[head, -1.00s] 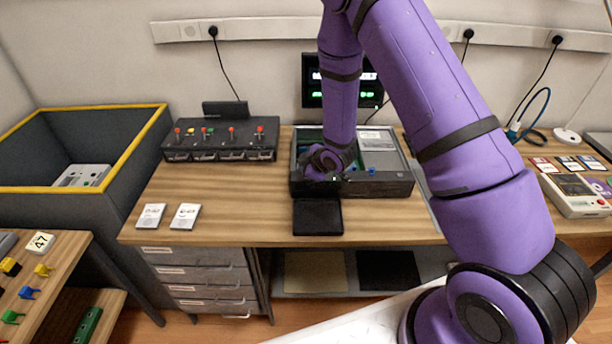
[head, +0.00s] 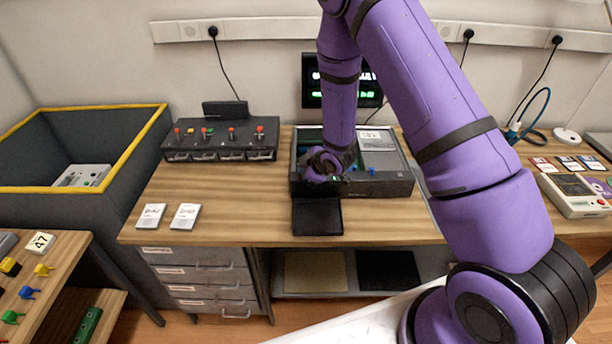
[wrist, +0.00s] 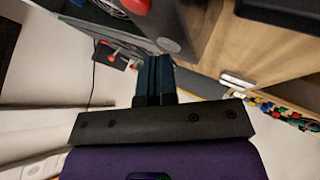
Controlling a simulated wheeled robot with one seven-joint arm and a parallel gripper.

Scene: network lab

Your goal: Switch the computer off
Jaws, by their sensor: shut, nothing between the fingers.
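The computer (head: 385,188) is a dark, low case lying on the wooden bench, open on top, with a grey panel at its right and blue parts inside. My gripper (head: 318,176) is over the front left part of the case, and my wrist hides what lies directly under it. In the wrist view my gripper (wrist: 154,80) has its dark fingers together with nothing between them. A monitor (head: 312,88) behind the case is lit with green and white marks, partly hidden by my arm. I cannot make out a power switch.
A black box with coloured levers (head: 220,152) stands left of the computer. A flat black pad (head: 317,217) lies in front of it, and two white cards (head: 185,216) lie at the front left. A handheld meter (head: 575,196) is at the right. Bare bench lies left of the pad.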

